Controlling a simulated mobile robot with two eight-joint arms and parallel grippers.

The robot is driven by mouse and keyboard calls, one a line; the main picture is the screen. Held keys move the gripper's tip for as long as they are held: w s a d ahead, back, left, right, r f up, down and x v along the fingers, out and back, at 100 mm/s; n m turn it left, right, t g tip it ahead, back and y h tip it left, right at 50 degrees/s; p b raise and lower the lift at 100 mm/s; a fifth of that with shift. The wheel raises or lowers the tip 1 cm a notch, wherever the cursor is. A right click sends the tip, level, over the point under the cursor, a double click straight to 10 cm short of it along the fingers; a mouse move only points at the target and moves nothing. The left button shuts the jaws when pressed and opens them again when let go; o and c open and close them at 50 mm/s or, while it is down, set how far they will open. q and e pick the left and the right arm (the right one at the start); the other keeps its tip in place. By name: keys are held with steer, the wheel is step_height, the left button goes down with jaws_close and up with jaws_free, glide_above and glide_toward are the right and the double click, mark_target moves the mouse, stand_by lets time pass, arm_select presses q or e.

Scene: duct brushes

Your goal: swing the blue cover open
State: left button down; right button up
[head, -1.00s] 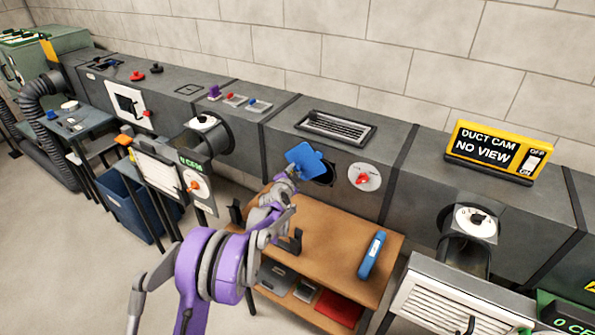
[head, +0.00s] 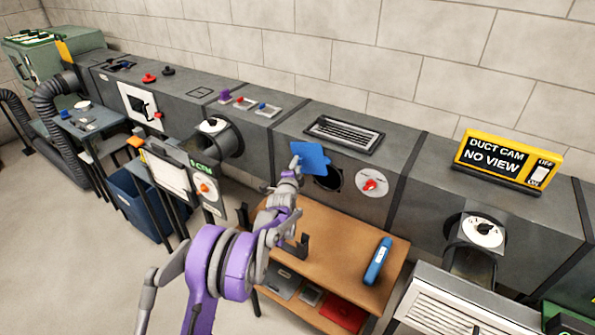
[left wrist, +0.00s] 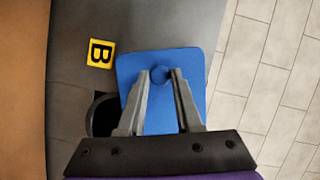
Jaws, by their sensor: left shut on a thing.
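The blue cover (head: 314,157) is a flat plate on the front of the grey duct. My left gripper (head: 297,166) is at the cover's left side. In the left wrist view, the gripper (left wrist: 161,74) is shut on the small round blue knob (left wrist: 159,75) of the cover (left wrist: 145,70). The edge of the dark opening (left wrist: 101,115) shows beside the cover there, partly hidden. My right gripper is not in view.
A red knob on a white dial (head: 371,183) is right of the opening. Below stands a wooden bench (head: 335,250) with a blue device (head: 378,260). A vent grille (head: 345,133) is on top.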

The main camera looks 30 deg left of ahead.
arm_select(q)
steer(key=r+m+b, duration=0.1)
steer(key=b, duration=0.1)
steer(key=r+m+t+b, duration=0.1)
steer(key=b, duration=0.1)
steer(key=shift+a+r+m+y, duration=0.2)
steer(key=shift+m+y, duration=0.1)
steer(key=shift+m, duration=0.1)
steer(key=shift+r+m+b, duration=0.3)
steer(key=shift+r+m, duration=0.4)
steer(key=shift+d+r+m+t, duration=0.15)
steer(key=shift+r+m+t, duration=0.55)
steer(key=shift+r+m, duration=0.2)
steer(key=c, duration=0.6)
jaws_free()
steer(key=shift+s, duration=0.1)
steer(key=b, duration=0.1)
glide_toward(299, 143)
steer(key=v, duration=0.5)
steer(key=shift+s+d, duration=0.2)
steer(key=shift+s, duration=0.15)
